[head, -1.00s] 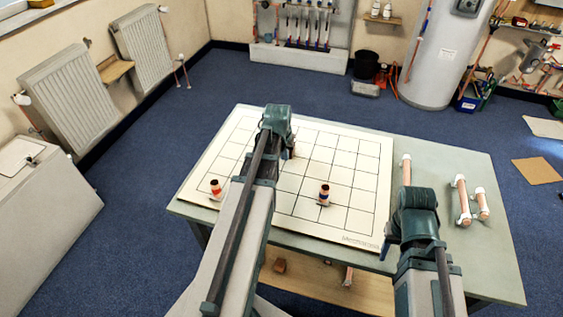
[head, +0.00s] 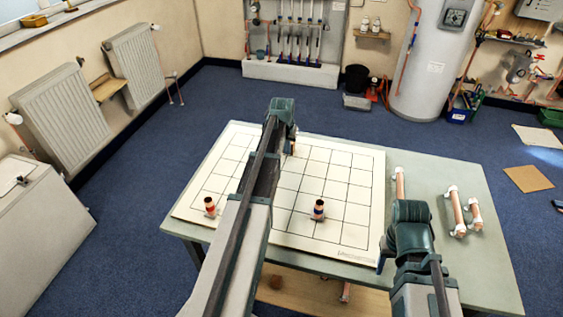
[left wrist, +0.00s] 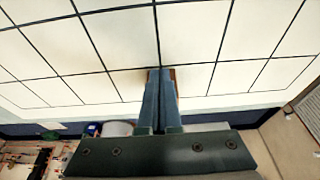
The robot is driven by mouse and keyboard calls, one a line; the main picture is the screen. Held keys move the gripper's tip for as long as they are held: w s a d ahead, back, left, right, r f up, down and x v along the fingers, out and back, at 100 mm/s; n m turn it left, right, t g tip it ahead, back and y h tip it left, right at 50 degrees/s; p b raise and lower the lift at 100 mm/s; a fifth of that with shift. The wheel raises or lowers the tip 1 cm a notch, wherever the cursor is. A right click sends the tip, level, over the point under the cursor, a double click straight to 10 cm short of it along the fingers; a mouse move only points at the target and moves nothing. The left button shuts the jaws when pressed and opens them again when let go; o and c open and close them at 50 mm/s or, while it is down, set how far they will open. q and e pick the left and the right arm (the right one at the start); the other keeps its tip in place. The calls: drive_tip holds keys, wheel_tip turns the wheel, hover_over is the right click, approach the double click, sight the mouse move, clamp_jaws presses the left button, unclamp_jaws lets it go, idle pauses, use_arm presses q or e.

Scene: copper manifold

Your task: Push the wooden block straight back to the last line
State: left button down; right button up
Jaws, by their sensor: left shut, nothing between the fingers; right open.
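The wooden block (left wrist: 128,84) is mostly hidden behind my left fingers in the left wrist view. Brown parts of it show on both sides of the fingertips, near the board's far edge. In the head view, a small brownish patch (head: 293,147) shows beside my left gripper (head: 284,138), too small to tell apart. The fingers (left wrist: 159,75) are shut with nothing between them and are at the block; contact is not clear. The white board (head: 335,190) carries a grid of black lines. My right gripper (head: 384,256) is open by the board's front right corner, its fingers partly hidden.
A red-banded copper piece (head: 210,206) and a blue-banded one (head: 318,209) stand on the board's front part. Copper pipes with white ends (head: 457,212) lie on the table's right side. The grey-green table (head: 435,180) has clear surface around the pipes.

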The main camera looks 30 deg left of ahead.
use_arm(q)
drive_tip(key=w, duration=0.2)
drive_tip(key=w+a, duration=0.1)
drive_tip(key=w, duration=0.3)
drive_tip(key=shift+a, duration=0.25)
drive_tip(key=shift+s, duration=0.15)
drive_tip(key=shift+s+d, duration=0.1)
drive_tip(key=shift+s+d, duration=0.15)
drive_tip(key=shift+s, duration=0.3)
drive_tip(key=s, duration=0.3)
drive_tip(key=shift+s+d+r+p, duration=0.2)
drive_tip(key=shift+d+r+p, duration=0.15)
use_arm(e)
drive_tip(key=shift+s+a+r, duration=0.25)
drive_tip(key=shift+a+r, duration=0.1)
use_arm(q)
drive_tip(key=p+v, duration=0.9)
drive_tip(key=shift+w+r, duration=0.15)
use_arm(e)
wheel_tip(320, 180, up, 9)
